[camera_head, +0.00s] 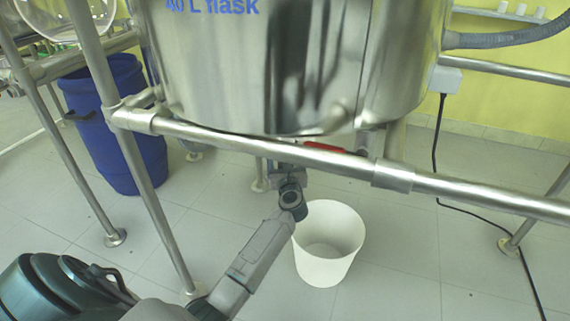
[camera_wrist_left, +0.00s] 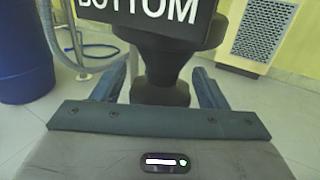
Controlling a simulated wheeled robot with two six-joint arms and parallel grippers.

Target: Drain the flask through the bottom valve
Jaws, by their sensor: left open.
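The steel vessel marked "40 L flask" (camera_head: 220,60) fills the top of the head view. Below it, partly behind a horizontal rail, shows a red handle (camera_head: 328,148). My left gripper (camera_head: 291,188) reaches in under the vessel, near the bottom outlet. In the left wrist view, a black knob-like part (camera_wrist_left: 165,75) under a black "BOTTOM" label (camera_wrist_left: 145,10) stands between the open fingers (camera_wrist_left: 162,92). I cannot tell whether the fingers touch it. A white bucket (camera_head: 326,262) stands on the floor below, close to the gripper. My right gripper is out of view.
A steel frame rail (camera_head: 270,148) crosses in front of the vessel, with posts down to the floor. A blue barrel (camera_head: 120,135) stands at left and also shows in the wrist view (camera_wrist_left: 25,55). A black cable (camera_head: 470,215) lies at right. The floor right of the bucket is mostly clear.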

